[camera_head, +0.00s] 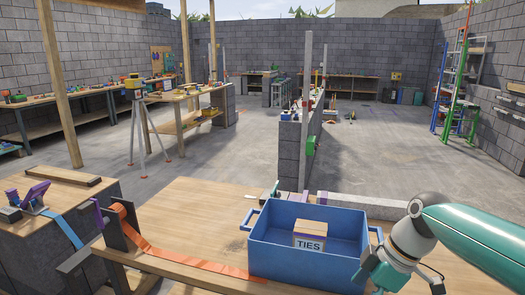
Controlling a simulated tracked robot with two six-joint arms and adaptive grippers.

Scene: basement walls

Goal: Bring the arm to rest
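My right arm, teal with a white and dark wrist, comes in from the right edge. Its teal gripper (368,270) is low beside the right front corner of the blue crate (300,262). Whether it touches the crate I cannot tell. Its fingers do not show clearly, so I cannot see whether they are open or shut. The crate stands on the wooden worktop and holds a box labelled TIES (310,241). My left arm and gripper are not in view.
An orange strap (180,260) runs across the wooden worktop (205,205) to the crate. A purple clamp-like tool (36,196) and a blue strap (68,232) lie on the block stack at left. Behind are a low block wall (292,150), a tripod (137,120) and open floor.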

